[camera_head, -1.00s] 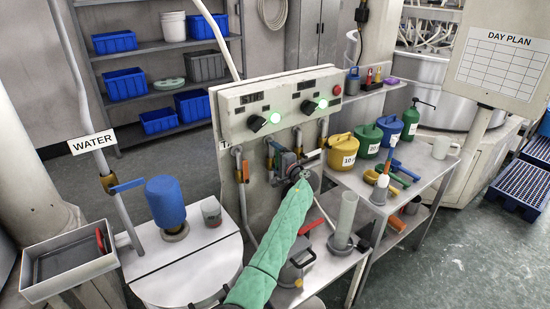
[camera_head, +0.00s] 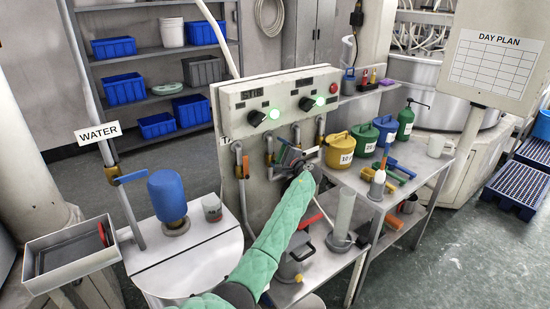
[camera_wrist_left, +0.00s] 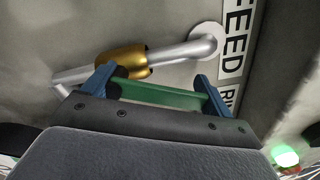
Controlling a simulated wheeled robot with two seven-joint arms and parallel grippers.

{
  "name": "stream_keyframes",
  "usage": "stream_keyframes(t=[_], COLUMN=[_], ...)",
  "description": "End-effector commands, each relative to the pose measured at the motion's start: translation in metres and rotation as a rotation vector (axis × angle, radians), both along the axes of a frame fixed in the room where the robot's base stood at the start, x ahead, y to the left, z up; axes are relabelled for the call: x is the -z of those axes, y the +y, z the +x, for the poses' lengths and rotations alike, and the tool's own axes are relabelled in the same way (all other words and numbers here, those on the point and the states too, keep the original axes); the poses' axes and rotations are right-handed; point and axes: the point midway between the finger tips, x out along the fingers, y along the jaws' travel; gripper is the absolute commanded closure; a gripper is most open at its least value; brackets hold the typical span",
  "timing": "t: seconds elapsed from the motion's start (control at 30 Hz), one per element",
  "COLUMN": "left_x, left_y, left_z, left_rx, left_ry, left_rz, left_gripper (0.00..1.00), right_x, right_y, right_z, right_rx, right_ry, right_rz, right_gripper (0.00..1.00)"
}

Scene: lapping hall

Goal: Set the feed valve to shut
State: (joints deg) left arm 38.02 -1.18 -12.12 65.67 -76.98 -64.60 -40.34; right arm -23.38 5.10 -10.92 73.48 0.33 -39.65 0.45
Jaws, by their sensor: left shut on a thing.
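The feed valve's brass body (camera_wrist_left: 128,62) sits on a grey pipe beside a sign reading FEED (camera_wrist_left: 238,40) in the left wrist view; the rest of the sign is partly cut off. A green lever (camera_wrist_left: 165,95) lies between the two blue fingertips of my left gripper (camera_wrist_left: 155,92), which is shut on it. The lever runs at a slant to the pipe in that view. In the head view my left gripper (camera_head: 290,158) is at the middle pipe on the grey panel and covers the valve. My right gripper is not in view.
The panel (camera_head: 250,180) carries two green lamps and other pipes with levers beside my gripper. A WATER pipe with a blue lever (camera_head: 130,177) stands left. A clear cylinder (camera_head: 343,215) and a side table (camera_head: 395,185) with cans stand right, close to my arm.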

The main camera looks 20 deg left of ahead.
Motion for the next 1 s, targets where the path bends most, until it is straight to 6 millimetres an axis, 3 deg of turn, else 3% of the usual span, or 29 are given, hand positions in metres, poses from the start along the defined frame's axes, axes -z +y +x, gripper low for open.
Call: stream_keyframes(t=[0.53, 1.0], left_x=[0.013, 0.030], left_y=[-0.010, -0.014], left_z=[0.013, 0.018], left_rx=[-0.001, -0.001], left_ry=[0.410, 0.726], left_rz=[0.319, 0.565], left_gripper=[0.56, 0.56], right_x=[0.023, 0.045], right_y=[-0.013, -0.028], right_z=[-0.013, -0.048], right_rx=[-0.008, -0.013], right_ry=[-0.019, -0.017], right_rz=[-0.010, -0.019], right_gripper=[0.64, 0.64])
